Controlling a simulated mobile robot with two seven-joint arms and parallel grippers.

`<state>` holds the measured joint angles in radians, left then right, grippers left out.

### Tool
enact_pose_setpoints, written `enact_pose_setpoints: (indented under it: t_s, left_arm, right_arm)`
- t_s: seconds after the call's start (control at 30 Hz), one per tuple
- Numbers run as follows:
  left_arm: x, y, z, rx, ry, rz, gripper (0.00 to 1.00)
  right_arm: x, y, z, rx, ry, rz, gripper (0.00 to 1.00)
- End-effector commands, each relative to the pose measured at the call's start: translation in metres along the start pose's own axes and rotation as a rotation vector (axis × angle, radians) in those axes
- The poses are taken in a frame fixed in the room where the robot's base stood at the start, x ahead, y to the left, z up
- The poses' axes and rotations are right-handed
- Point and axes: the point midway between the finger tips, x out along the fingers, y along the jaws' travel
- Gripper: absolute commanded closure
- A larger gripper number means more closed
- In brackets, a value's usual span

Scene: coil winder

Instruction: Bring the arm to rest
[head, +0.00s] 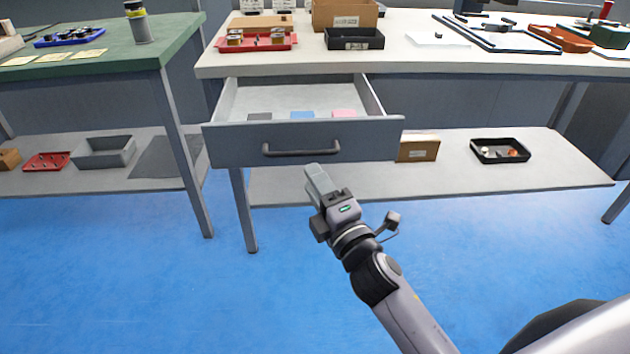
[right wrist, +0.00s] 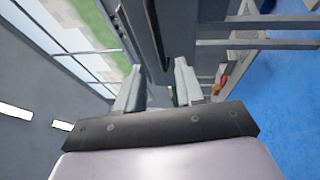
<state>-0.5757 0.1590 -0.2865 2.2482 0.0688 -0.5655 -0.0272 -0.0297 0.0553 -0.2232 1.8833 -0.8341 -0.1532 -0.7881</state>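My right gripper (head: 317,178) is in front of the pulled-out drawer (head: 225,140), just below and right of its bar handle (head: 300,152) in the head view. In the right wrist view its two fingers (right wrist: 158,88) stand apart with nothing clearly held between them. A dark upright panel with a curved bar, likely the drawer front and handle, shows beyond the fingers. The fingers look apart from the handle, though the exact gap is hard to tell. My left gripper is not in view.
The open drawer holds grey, blue (head: 302,115) and pink (head: 343,113) flat items. The white bench (head: 420,62) carries a red tray (head: 255,42), a cardboard box (head: 345,14) and a black bin (head: 354,39). A green table (head: 110,50) stands left. The blue floor is clear.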

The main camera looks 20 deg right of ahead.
Motion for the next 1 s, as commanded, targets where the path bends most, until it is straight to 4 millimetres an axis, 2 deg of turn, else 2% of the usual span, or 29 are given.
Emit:
enact_pose_setpoints:
  t_s: [0.17,0.3,0.47,0.77,1.0]
  left_arm:
    - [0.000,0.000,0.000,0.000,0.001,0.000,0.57]
    - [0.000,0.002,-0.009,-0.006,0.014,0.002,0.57]
    - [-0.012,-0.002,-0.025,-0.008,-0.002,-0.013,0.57]
    - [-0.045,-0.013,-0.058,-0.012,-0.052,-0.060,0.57]
    - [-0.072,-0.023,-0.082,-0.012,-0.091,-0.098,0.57]
  right_arm:
    - [0.000,0.000,0.000,0.000,0.000,0.000,0.63]
    - [-0.001,0.002,0.001,0.015,-0.001,-0.009,0.63]
    - [-0.012,0.007,0.004,0.144,-0.010,-0.077,0.63]
    - [-0.064,0.012,0.012,0.601,-0.093,-0.306,0.63]
    - [-0.116,0.022,0.013,0.965,-0.219,-0.482,0.63]
